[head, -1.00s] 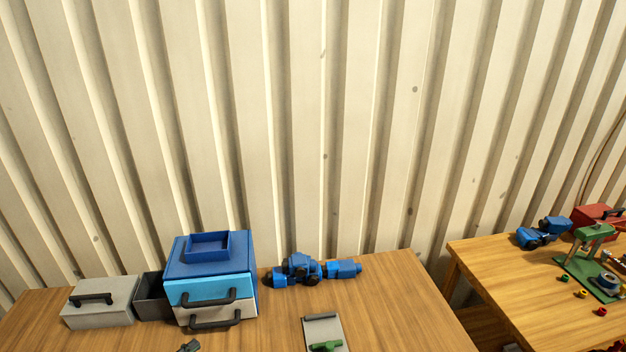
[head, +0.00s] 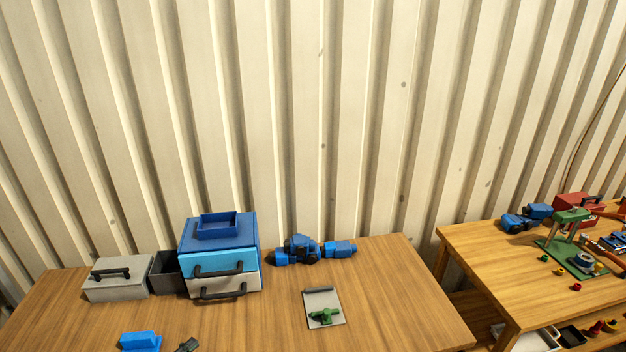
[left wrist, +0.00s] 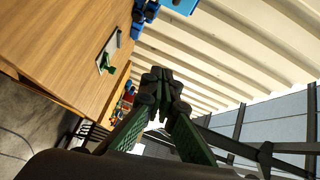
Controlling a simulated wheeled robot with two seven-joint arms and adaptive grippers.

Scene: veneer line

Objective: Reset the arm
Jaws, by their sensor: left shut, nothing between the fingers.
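My left gripper shows in the left wrist view (left wrist: 164,75) with its dark green-padded fingers drawn together and nothing between them. In the head view only a small dark piece, apparently its tip (head: 187,345), shows at the bottom edge, in front of the drawer cabinet; the rest of the arm is out of frame. In the left wrist view the fingers look clear of the table, with the wall behind. My right gripper is not in view.
The near table (head: 400,290) holds a grey box (head: 115,285), a blue drawer cabinet (head: 220,245), a blue motor assembly (head: 310,250), a board (head: 325,300) with a green part, and a blue block (head: 140,341). A second table (head: 490,260) stands right, past a gap.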

